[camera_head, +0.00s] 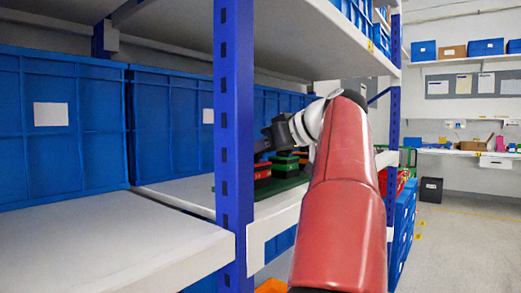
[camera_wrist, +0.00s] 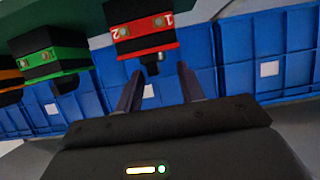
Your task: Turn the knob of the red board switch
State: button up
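The red board switch (camera_wrist: 143,37) is at the top of the wrist view, a black box with a red band marked 1 and 2. Its black knob (camera_wrist: 151,66) points down in that view, toward my gripper. My gripper (camera_wrist: 160,72) is open, with one finger on each side of the knob's end. I see gaps beside the knob and cannot tell any contact. In the head view the red switch (camera_head: 262,171) sits on the shelf behind the blue post, partly hidden. My gripper (camera_head: 268,140) is close above it there, its fingertips hidden by the post.
A green switch (camera_wrist: 52,55) and an orange one (camera_wrist: 8,80) stand beside the red one on a green board (camera_head: 284,190). Blue crates (camera_head: 60,125) line the back of the shelf. A blue post (camera_head: 234,130) stands in front. The near shelf top (camera_head: 100,235) is clear.

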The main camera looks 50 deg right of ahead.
jog(key=shift+d, duration=0.1)
jog(key=v, duration=0.7)
jog(key=shift+s, duration=0.4)
jog(key=shift+r, duration=0.15)
